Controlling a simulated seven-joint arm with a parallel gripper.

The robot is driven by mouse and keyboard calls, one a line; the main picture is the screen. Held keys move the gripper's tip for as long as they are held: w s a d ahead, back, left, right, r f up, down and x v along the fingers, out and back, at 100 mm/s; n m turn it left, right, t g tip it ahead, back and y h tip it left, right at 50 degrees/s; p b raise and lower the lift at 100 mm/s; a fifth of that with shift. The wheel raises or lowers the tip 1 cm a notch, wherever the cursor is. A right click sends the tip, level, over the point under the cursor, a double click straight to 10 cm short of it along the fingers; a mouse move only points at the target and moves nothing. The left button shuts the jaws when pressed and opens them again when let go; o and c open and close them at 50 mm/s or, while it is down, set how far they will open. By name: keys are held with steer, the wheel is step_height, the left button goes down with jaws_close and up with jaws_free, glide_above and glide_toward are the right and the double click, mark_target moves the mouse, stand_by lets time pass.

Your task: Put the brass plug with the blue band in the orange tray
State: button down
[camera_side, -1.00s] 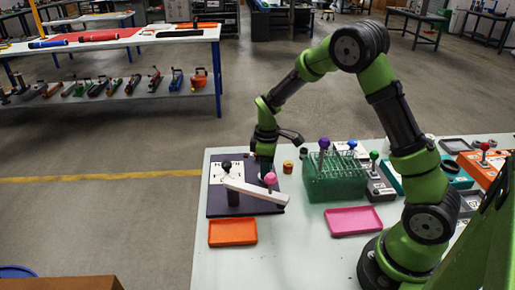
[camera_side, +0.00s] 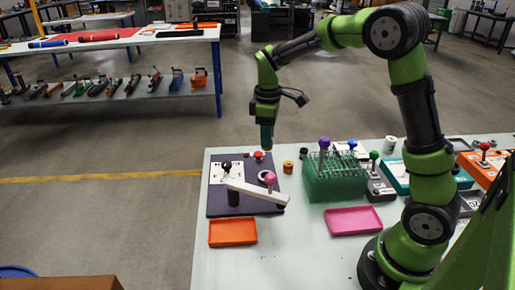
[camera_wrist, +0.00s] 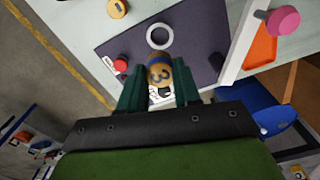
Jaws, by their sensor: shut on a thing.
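My gripper (camera_side: 267,145) is raised above the back of the dark panel (camera_side: 222,200) in the side view. In the wrist view its two dark green fingers (camera_wrist: 160,90) are shut on a brass plug with a blue band (camera_wrist: 158,72), marked with a "3". In the side view only a small tip of the plug shows below the fingers. The orange tray (camera_side: 233,232) lies empty in front of the panel. It also shows at the upper right of the wrist view (camera_wrist: 262,52), beyond the pale lever.
A pale lever (camera_side: 255,194) with a pink knob (camera_side: 270,178) crosses the panel between gripper and tray. The panel also has a red knob (camera_side: 258,155) and a white ring (camera_wrist: 160,36). Another brass plug (camera_side: 288,166), a green tube rack (camera_side: 335,182) and a pink tray (camera_side: 354,221) stand to the right.

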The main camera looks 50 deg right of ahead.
steer(key=shift+n, duration=0.3)
steer(key=r, duration=0.4)
steer(key=shift+s+a, duration=0.25)
steer(key=shift+a, duration=0.15)
steer(key=s+a+n, duration=0.7)
steer(key=s+n, duration=0.2)
steer(key=s, duration=0.1)
steer(key=s+a+n, duration=0.7)
steer(key=s+n, duration=0.1)
steer(key=s, duration=0.2)
glide_above(233, 233)
step_height(233, 233, down, 12)
steer(key=shift+f, duration=0.25)
steer(key=shift+w+f, duration=0.1)
steer(key=shift+f, duration=1.65)
steer(key=shift+f, duration=0.15)
